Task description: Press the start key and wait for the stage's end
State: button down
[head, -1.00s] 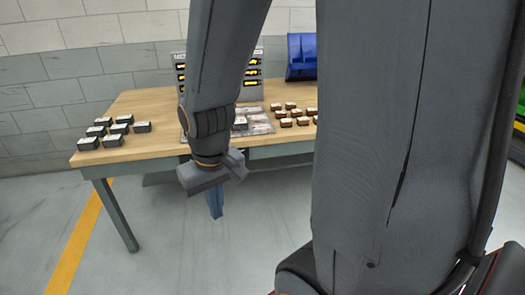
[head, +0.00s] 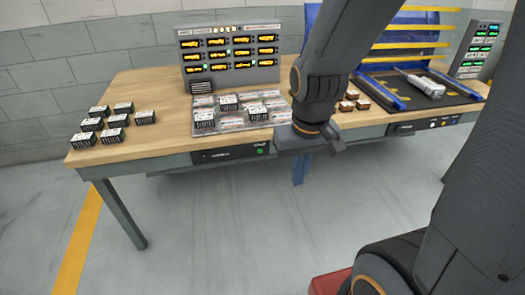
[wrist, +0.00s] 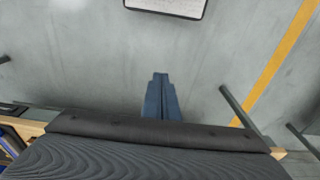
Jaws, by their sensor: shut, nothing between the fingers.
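A dark control strip (head: 230,154) is set in the bench's front edge and carries a small green round key (head: 260,151). A second strip (head: 412,127) further right has white, yellow and blue keys (head: 444,122). I cannot read which key is the start key. My gripper (head: 298,182) has blue fingers pointing down in front of the bench, right of the green key and apart from it. In the wrist view the fingers (wrist: 160,77) are shut and empty above the grey floor.
A grey rack with yellow-lit slots (head: 229,54) stands at the back. Clear trays (head: 238,121) hold several black-and-white carriers, with more carriers (head: 113,135) at left. A blue stand with a tool (head: 425,84) and a screen tower (head: 478,52) are at right. Floor before the bench is clear.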

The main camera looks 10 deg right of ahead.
aim_at(260, 151)
jog(key=w+d+f+m+t+y+b, duration=0.1)
jog(key=w+f+m+t+y+b, duration=0.2)
jog(key=w+f, duration=2.4)
jog(key=w+m+t+b, duration=0.2)
jog(key=m+t+b, duration=0.2)
jog(key=m+b, duration=0.4)
jog(key=shift+w+f+t+y+b, duration=0.25)
jog(key=shift+w+t+y+b, duration=0.15)
jog(key=shift+b, duration=0.6)
jog(key=w+b, duration=0.1)
jog(key=w, duration=0.7)
jog(key=shift+w, duration=0.35)
jog(key=shift+w, duration=0.15)
jog(key=shift+w, duration=0.25)
